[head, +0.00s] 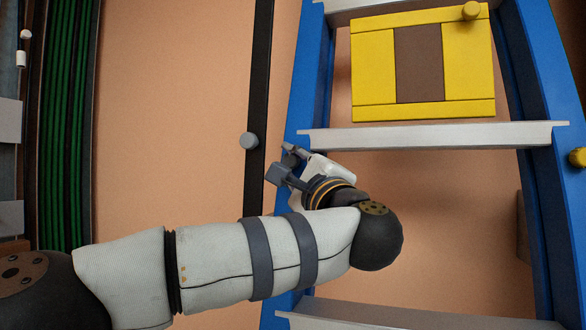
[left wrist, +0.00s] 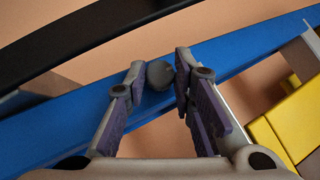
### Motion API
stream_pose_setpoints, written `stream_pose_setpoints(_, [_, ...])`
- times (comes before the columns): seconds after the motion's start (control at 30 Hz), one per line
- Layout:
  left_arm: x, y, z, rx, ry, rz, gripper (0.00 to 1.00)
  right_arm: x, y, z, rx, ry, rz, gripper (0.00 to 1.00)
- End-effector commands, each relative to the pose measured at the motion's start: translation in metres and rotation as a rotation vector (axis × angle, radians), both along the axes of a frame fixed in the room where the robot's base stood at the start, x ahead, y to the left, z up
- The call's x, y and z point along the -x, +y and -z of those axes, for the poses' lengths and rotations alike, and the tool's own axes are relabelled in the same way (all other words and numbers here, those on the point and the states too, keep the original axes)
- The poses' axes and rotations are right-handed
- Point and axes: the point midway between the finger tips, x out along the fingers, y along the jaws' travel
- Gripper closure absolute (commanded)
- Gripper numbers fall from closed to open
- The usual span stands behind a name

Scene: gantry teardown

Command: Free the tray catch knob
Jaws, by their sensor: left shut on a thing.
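A grey round knob (left wrist: 160,75) sits between the fingertips of my left gripper (left wrist: 161,76) in the left wrist view, in front of a blue upright (left wrist: 60,130). My left gripper is shut on this knob. In the head view my left gripper (head: 283,163) is at the left blue upright (head: 310,85), and its fingers largely hide the held knob. Another grey knob (head: 249,141) shows on the black vertical bar, left of and apart from the gripper. My right gripper is in neither view.
A yellow panel with a brown middle (head: 375,65) is between the blue uprights, above a silver crossbar (head: 430,136). Yellow knobs show at its top right (head: 470,10) and on the right upright (head: 578,157). Green cables (head: 68,120) run down the far left.

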Motion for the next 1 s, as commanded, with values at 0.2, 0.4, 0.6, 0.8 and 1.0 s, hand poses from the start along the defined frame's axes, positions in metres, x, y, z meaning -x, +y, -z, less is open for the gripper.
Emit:
stream_pose_setpoints(0.2, [-0.002,0.002,0.009,-0.140,-0.043,0.000,1.00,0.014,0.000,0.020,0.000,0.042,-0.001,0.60])
stream_pose_setpoints(0.4, [-0.003,0.003,0.009,-0.284,-0.090,-0.001,1.00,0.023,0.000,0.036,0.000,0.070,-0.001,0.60])
stream_pose_setpoints(0.6, [-0.002,0.005,0.009,-0.402,-0.130,-0.001,1.00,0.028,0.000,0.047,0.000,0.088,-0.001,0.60])
stream_pose_setpoints(0.8, [-0.002,0.006,0.007,-0.482,-0.157,-0.001,1.00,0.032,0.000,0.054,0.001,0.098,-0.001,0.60])
stream_pose_setpoints(1.0, [-0.002,0.005,0.006,-0.520,-0.169,-0.001,1.00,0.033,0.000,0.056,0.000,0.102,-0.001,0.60])
